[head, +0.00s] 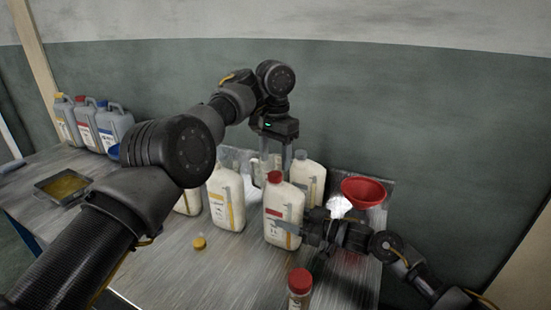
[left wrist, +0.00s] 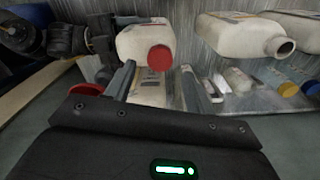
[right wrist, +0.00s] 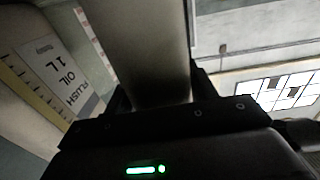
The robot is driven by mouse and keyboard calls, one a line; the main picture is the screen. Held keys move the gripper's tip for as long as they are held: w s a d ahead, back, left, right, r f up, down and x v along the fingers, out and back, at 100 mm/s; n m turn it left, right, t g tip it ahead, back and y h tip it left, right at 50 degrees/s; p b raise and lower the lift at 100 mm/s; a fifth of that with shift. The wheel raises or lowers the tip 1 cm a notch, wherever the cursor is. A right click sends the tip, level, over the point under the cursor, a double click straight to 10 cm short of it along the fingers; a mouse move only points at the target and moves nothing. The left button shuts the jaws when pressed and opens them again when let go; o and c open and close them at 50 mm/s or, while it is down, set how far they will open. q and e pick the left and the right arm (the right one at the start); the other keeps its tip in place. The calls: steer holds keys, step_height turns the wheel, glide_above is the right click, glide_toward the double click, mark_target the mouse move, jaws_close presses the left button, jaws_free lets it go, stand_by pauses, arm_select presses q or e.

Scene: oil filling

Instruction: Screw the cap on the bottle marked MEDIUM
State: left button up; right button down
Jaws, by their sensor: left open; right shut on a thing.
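A white bottle (head: 284,212) with a red label stands upright on the table, its red cap (head: 275,177) on its neck. The word MEDIUM is not readable on any label. My right gripper (head: 305,234) is shut on this bottle's body from the right; the bottle fills the jaws in the right wrist view (right wrist: 152,50). My left gripper (head: 276,165) is open, pointing down just above the red cap. In the left wrist view the red cap (left wrist: 160,58) shows between the finger tips, apart from both fingers.
An uncapped bottle (head: 225,200) stands to the left, with a loose yellow cap (head: 199,242) in front. A grey-capped bottle (head: 308,175) and red funnel (head: 363,191) are behind. A red-capped jar (head: 299,288) stands at the front. A tray (head: 62,188) and jugs (head: 85,122) are far left.

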mark_target(275, 174)
arm_select(q)
steer(key=shift+c, duration=0.2)
step_height(275, 174, up, 4)
steer(key=n, duration=0.3)
steer(key=shift+f, duration=0.25)
steer(key=shift+f, duration=4.05)
steer(key=c, duration=1.1)
steer(key=shift+o, duration=0.2)
steer(key=m, duration=0.3)
